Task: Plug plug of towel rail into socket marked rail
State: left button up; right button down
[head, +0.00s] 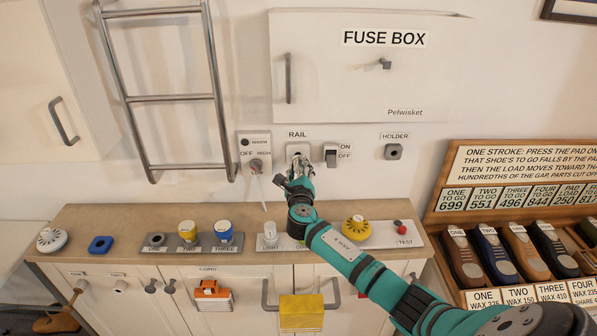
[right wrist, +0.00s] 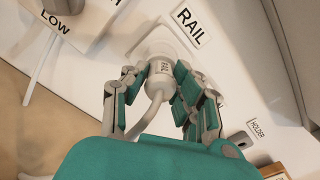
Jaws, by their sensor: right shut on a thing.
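The white plug (right wrist: 162,68) with a small rail label sits between the fingers of my right gripper (right wrist: 157,84) in the right wrist view. Its pale cord curves down from it towards my wrist. In the head view my right gripper (head: 299,168) is at the wall, shut on the plug, right at the socket marked RAIL (head: 297,149). The plug's front points at the wall beside the RAIL sign (right wrist: 194,26). The gripper and plug hide most of the socket's face, so I cannot tell whether the pins are in. My left gripper is not in view.
An ON/OFF switch (head: 331,156) is close right of the socket, and a holder outlet (head: 393,151) is farther right. A heat dial (head: 256,164) is to the left. The towel rail (head: 166,98) hangs left.

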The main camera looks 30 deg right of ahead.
dwell(0.5)
jog(key=shift+p, duration=0.75)
dwell(1.0)
jog(key=shift+b+x, duration=0.55)
jog(key=shift+x, duration=0.85)
jog(key=c, duration=1)
grip_release()
jog(key=v, duration=1.2)
